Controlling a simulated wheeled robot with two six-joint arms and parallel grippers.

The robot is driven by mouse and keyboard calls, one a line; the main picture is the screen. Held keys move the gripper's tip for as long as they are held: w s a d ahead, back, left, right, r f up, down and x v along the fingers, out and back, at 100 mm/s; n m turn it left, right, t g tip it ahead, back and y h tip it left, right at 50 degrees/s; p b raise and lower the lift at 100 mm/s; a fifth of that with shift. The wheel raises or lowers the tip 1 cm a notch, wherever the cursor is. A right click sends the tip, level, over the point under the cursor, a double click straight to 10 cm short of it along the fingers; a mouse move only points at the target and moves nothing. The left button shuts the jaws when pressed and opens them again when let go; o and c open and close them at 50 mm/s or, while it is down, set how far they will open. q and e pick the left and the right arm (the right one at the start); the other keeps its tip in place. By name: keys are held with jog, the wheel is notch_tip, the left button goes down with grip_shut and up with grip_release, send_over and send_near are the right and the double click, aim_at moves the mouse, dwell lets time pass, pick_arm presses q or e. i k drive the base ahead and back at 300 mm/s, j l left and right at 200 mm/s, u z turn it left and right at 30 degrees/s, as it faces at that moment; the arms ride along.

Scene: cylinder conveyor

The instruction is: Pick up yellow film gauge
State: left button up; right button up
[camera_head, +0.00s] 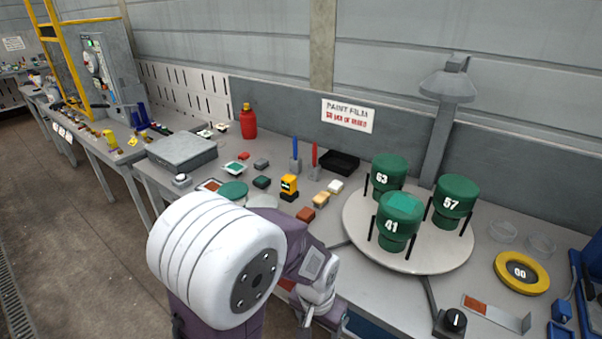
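A small yellow gauge (289,184) with a dark display sits upright on a black base on the grey bench, left of the turntable. It looks like the film gauge. My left arm rises from the bottom, and its large white joint covers part of the bench. The wrist end of this arm, with what seems to be my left gripper (307,317), is low in the picture at the bench's front edge, below and apart from the gauge. Its fingers are small and partly hidden, so their opening is unclear. My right gripper is out of view.
A white turntable (359,222) carries three green cans numbered 63, 57 and 41. A yellow ring (504,267) lies at right. A grey lamp (449,85) stands behind.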

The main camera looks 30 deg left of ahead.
aim_at(288, 182)
jog(key=j+z, duration=0.2)
jog(key=j, duration=0.3)
jog(key=j+z, duration=0.2)
jog(key=j, duration=0.3)
jog(key=j+z, duration=0.2)
jog(key=j, duration=0.25)
jog(key=k+j+z, duration=0.2)
jog(key=j, duration=0.3)
jog(key=j+z, duration=0.2)
jog(key=j, duration=0.3)
jog(key=k+j+z, duration=0.2)
jog(key=j, duration=0.25)
jog(key=i, duration=0.1)
